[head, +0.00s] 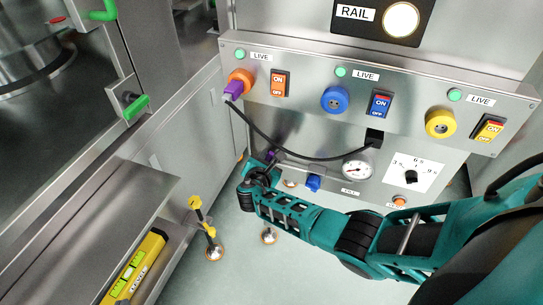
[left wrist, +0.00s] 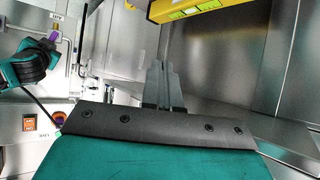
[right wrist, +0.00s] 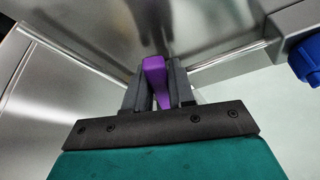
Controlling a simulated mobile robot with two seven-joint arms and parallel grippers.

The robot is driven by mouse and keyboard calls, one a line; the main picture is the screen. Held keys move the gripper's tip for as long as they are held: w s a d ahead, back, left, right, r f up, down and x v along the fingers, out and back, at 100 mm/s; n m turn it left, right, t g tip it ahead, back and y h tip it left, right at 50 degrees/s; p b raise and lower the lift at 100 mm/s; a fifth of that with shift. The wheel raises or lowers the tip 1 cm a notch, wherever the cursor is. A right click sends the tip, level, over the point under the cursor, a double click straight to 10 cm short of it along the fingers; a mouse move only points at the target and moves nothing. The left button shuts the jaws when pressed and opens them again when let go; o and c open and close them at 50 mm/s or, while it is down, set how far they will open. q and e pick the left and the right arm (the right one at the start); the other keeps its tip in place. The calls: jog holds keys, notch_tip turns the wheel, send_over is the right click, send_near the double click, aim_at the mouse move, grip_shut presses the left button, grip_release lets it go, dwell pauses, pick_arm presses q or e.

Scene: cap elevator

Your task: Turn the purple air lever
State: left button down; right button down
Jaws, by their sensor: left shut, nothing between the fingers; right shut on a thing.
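The purple air lever (right wrist: 155,78) stands between the two dark fingers of my right gripper (right wrist: 156,92) in the right wrist view. The right gripper is shut on it. In the head view a small purple part of the lever (head: 271,155) shows low under the socket panel, and the right gripper (head: 265,166) reaches it there, partly hidden by its own wrist. The lever's base is hidden. My left gripper (left wrist: 164,82) is shut and empty in the left wrist view, with its fingers side by side. It is outside the head view.
A blue knob (head: 313,183) and a pressure gauge (head: 357,168) sit right of the lever. A black cable (head: 283,153) with a purple plug (head: 233,89) hangs above. A yellow level (head: 135,268) lies on the shelf at the left.

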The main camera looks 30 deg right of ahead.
jog(key=shift+w+a+r+n+g, duration=0.1)
jog(key=shift+w+a+n+g, duration=0.2)
jog(key=shift+n, duration=0.3)
jog(key=shift+w+a+n+g+h, duration=0.2)
jog(key=shift+w+n+g+h, duration=0.1)
jog(key=shift+n+h, duration=0.3)
pick_arm(q)
jog(key=shift+s+a+f, duration=0.15)
jog(key=shift+s+f, duration=0.2)
jog(key=shift+s, duration=0.1)
pick_arm(e)
jog(key=shift+w+a+n, duration=0.1)
jog(key=shift+a+n, duration=0.05)
jog(key=shift+n, duration=0.15)
pick_arm(q)
jog(key=shift+w+r, duration=0.2)
jog(key=shift+r, duration=0.1)
pick_arm(e)
jog(key=c, duration=1.3)
grip_release()
jog(key=shift+g, duration=0.3)
pick_arm(q)
jog(key=shift+f, duration=0.2)
pick_arm(e)
jog(key=shift+o, duration=1.3)
jog(key=shift+r, duration=0.1)
